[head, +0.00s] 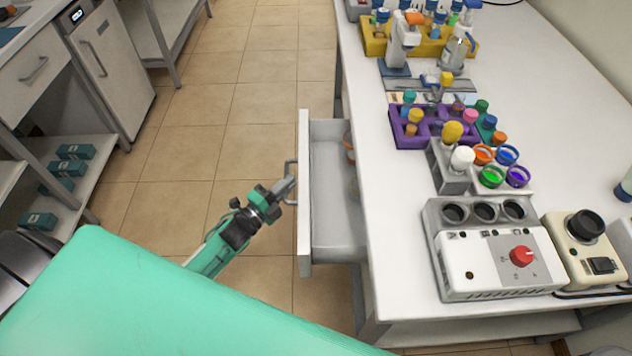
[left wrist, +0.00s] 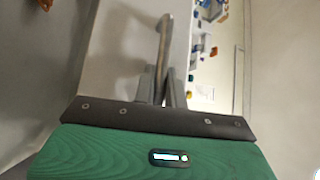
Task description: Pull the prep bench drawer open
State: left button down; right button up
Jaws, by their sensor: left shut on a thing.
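The prep bench drawer (head: 335,197) stands pulled out from the left side of the white bench, so its inside shows. A few small items lie in it near the bench edge, partly hidden. Its bar handle (head: 288,168) is on the outer face of the front panel (head: 304,225). My left gripper (head: 288,186) is at the handle and shut on it. In the left wrist view the two fingers (left wrist: 161,88) close around the metal handle bar (left wrist: 165,40). My right gripper is not in view.
The bench top (head: 395,210) holds a purple tube rack (head: 405,138), a yellow rack (head: 376,46), a white device with a red knob (head: 485,265) and a cream device (head: 565,240). Tiled floor (head: 235,105) is clear left of the drawer. Another bench with shelves (head: 75,180) stands at far left.

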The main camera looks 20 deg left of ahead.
pick_arm(q)
jog(key=s+a, duration=0.5)
jog(key=a, duration=0.6)
jog(key=shift+a, duration=0.4)
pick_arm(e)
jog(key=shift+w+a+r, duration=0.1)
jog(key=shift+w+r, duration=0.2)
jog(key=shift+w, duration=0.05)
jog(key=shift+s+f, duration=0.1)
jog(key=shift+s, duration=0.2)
pick_arm(q)
jog(key=c, duration=1.7)
grip_release()
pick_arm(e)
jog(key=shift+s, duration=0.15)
